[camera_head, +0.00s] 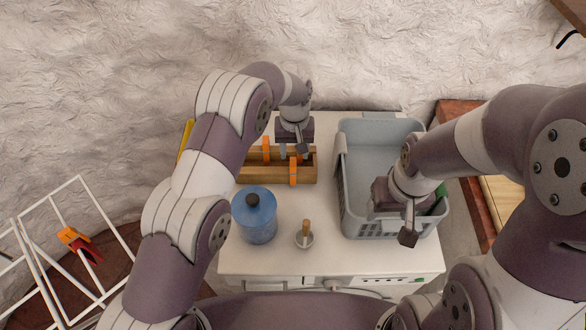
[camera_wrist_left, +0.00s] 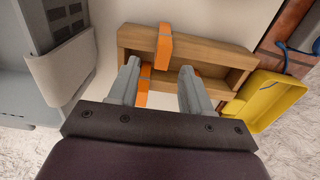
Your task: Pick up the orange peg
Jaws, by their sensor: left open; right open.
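Two orange pegs show at the wooden box on the counter in the head view: one at the front (camera_head: 293,171) and one at the back left (camera_head: 266,148). My left gripper (camera_head: 293,152) is open, pointing down above the back of the box. In the left wrist view, one orange piece (camera_wrist_left: 164,47) crosses the box rim beyond the fingers. The fingers grip nothing. My right gripper (camera_head: 408,228) is open over the basket's front.
The wooden box (camera_head: 308,168) has a yellow container (camera_wrist_left: 268,98) beside it. A grey basket (camera_head: 345,195) stands to the right. A blue jar (camera_head: 255,220) and small cup (camera_head: 304,239) stand in front. Orange and red clips (camera_head: 75,240) hang on a white rack.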

